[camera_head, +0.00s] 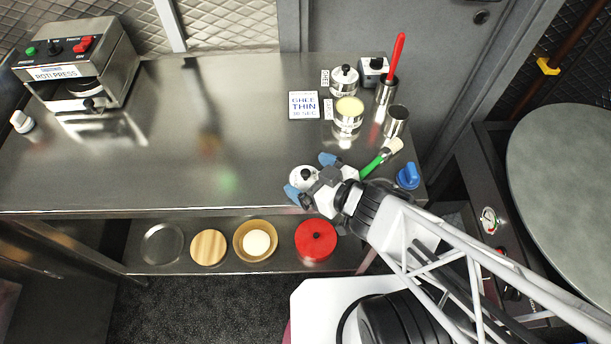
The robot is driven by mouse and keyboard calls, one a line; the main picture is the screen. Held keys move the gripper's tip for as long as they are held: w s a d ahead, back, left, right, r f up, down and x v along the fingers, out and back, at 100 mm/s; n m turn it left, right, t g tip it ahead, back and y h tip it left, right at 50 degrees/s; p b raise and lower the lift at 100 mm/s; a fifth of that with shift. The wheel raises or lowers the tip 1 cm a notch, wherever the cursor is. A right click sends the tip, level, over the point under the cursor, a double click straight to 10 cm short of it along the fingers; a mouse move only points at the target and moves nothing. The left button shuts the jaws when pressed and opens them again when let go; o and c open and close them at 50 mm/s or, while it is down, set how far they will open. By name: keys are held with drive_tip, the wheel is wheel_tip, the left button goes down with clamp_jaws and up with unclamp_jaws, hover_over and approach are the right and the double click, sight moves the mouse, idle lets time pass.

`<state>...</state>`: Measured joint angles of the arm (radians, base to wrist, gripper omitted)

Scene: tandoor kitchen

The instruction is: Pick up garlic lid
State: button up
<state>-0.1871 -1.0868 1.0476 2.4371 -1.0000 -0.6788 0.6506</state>
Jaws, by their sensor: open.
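A small round silver lid (299,179) with a dark knob lies on the steel counter near its front edge; I take it for the garlic lid. My gripper (309,177) is open over it, its two blue fingertips apart, one at the lid's far side and one at its near left side. Part of the lid is hidden by the gripper, and I cannot tell whether the fingers touch it. An open steel pot (348,116) with pale contents stands farther back beside a small upright label.
A lidded ghee pot (344,80), a steel cup with a red-handled tool (397,58), an empty cup (396,121), a green-handled brush (374,163) and a blue knob-like item (408,176) crowd the right side. The counter's middle (200,150) is clear. A roti press (80,65) stands back left.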

sight(306, 171)
drive_tip(key=shift+x, duration=0.85)
drive_tip(key=c, duration=0.8)
drive_tip(key=shift+r, duration=0.2)
drive_tip(key=shift+r, duration=4.8)
